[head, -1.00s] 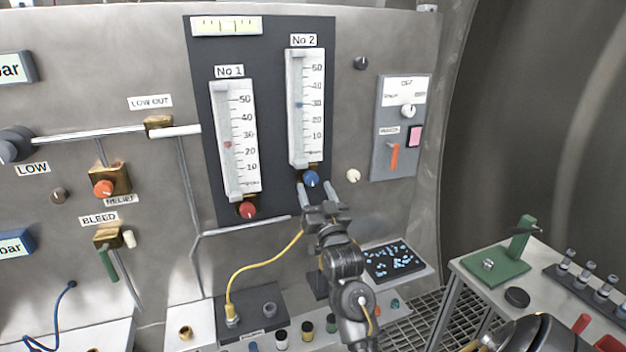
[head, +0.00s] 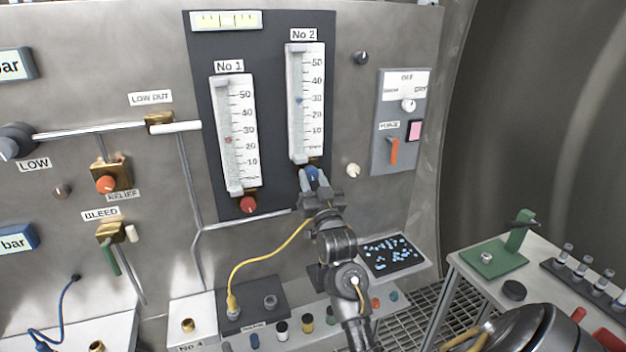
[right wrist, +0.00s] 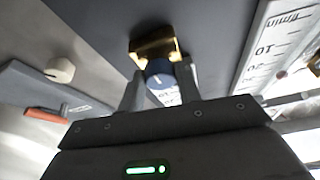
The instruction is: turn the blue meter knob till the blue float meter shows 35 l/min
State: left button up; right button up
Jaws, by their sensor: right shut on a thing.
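The blue meter knob (head: 311,173) sits under the No 2 float meter (head: 304,110) on the dark panel. The blue float (head: 299,99) stands about level with the 30 mark. My right gripper (head: 314,180) reaches up from below, its fingers on either side of the knob, shut on it. In the right wrist view the blue knob (right wrist: 158,74) shows between the two fingers (right wrist: 160,88), with a white pointer line on its face and a brass block behind it. My left gripper is not in view.
The No 1 meter (head: 235,135) with its red knob (head: 249,204) stands just left. A cream knob (head: 353,170) and a grey switch plate (head: 400,120) are to the right. A yellow cable (head: 262,262) loops beside my right arm. A side table (head: 540,290) stands at right.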

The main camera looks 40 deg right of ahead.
jog(key=shift+r+m+h+p, duration=0.15)
jog(key=shift+m+h+p, duration=0.25)
jog(key=shift+m, duration=0.6)
jog(key=shift+a+m+g+h, duration=0.1)
jog(key=shift+m+g+h, duration=0.5)
jog(key=shift+m, duration=0.4)
jog(key=o, duration=1)
jog(key=b+v, duration=0.3)
jog(key=v, duration=0.7)
jog(key=shift+s+f+b, duration=0.25)
jog(key=shift+b, duration=0.1)
jog(key=shift+a, duration=0.1)
